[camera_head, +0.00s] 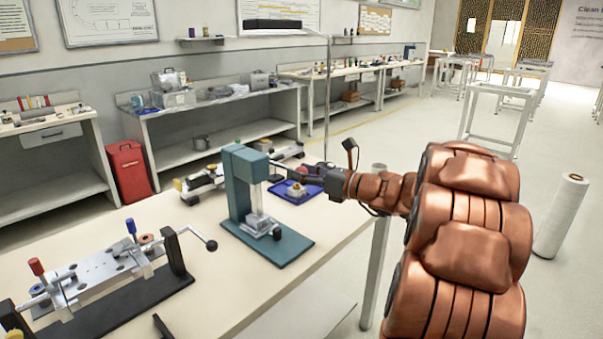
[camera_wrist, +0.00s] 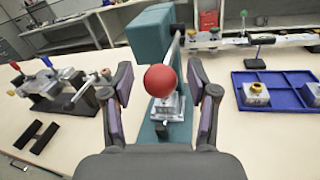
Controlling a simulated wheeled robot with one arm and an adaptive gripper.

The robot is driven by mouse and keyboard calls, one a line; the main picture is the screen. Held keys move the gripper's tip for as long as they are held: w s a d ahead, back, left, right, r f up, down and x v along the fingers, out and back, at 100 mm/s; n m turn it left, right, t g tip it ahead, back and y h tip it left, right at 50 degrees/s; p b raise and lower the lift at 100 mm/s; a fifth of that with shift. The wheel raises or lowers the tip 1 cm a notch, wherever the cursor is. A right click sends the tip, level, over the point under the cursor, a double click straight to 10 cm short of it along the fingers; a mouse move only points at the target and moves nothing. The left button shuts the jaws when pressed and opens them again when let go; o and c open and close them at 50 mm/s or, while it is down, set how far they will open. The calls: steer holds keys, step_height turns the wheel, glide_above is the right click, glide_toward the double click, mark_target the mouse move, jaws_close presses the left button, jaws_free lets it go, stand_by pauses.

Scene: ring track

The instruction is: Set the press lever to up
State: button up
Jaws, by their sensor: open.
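The teal press (camera_head: 238,180) stands on its flat base plate on the bench in the head view. It also shows in the wrist view (camera_wrist: 150,38), straight ahead. Its lever ends in a red ball knob (camera_wrist: 160,80), with the metal rod running back to the press column and pointing toward the wrist camera. My gripper (camera_wrist: 162,104) is open, with one finger on each side of the knob and gaps to it. In the head view my gripper (camera_head: 297,174) is right of the press column; the knob is not distinguishable there.
A clamp fixture (camera_head: 95,280) with red and blue knobs stands at the left. The bench front between them is mostly clear.

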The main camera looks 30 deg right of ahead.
steer(key=shift+w+a, duration=0.1)
steer(key=shift+w, duration=0.05)
steer(key=shift+c, duration=0.2)
jaws_close()
stand_by(0.5)
